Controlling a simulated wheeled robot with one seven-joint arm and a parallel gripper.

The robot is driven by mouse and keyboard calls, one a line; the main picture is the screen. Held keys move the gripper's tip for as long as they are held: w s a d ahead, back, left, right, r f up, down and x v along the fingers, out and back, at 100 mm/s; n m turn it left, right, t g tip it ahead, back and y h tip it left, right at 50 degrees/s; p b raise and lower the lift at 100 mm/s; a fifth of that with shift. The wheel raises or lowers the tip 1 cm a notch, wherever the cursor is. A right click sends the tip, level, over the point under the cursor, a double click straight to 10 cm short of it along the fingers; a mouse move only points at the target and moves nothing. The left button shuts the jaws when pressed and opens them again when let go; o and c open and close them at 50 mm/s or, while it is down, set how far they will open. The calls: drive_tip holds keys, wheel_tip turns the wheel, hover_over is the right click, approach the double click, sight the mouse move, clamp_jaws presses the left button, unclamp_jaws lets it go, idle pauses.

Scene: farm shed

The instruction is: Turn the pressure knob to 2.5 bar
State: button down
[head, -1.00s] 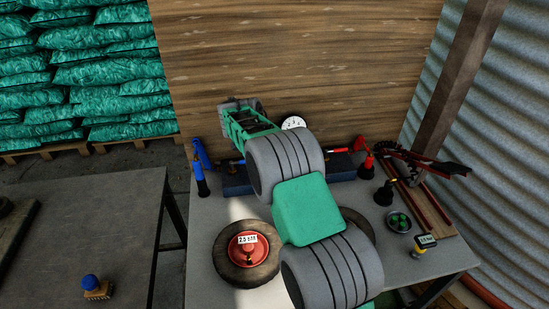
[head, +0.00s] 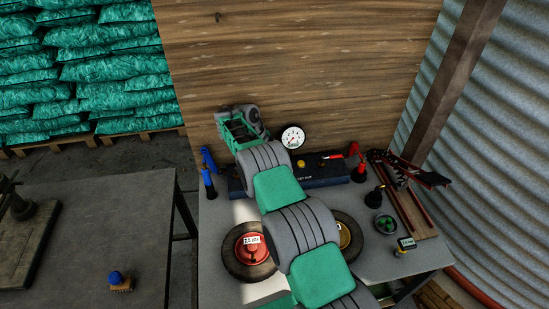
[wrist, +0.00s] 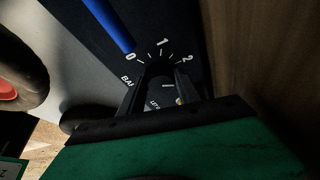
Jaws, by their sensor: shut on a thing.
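The pressure knob (wrist: 160,70) is a dark shape at the centre of a printed scale in the wrist view. The numbers 0, 1 and 2 and the word BAR show around it; higher marks are hidden. My gripper (wrist: 158,88) is shut on the knob, with dark fingers on both sides of it. Which mark the knob points at is unclear. In the head view the dark blue panel (head: 322,171) stands at the back of the bench, and my arm hides the gripper and knob. A white round gauge (head: 292,137) stands above the panel; its needle is too small to read.
A wheel with a red hub (head: 252,252) carries a tag reading 2.5 bar (head: 252,240). A yellow-hubbed wheel (head: 345,236) is partly behind my arm. Blue (head: 209,178) and red (head: 357,160) hand tools flank the panel. A small bowl (head: 386,224) sits at right.

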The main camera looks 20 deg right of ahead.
drive_tip(key=shift+w+d+r+m+p, duration=0.1)
drive_tip(key=shift+m+p, duration=0.2)
drive_tip(key=shift+p, duration=0.25)
drive_tip(key=c, duration=1.1)
unclamp_jaws()
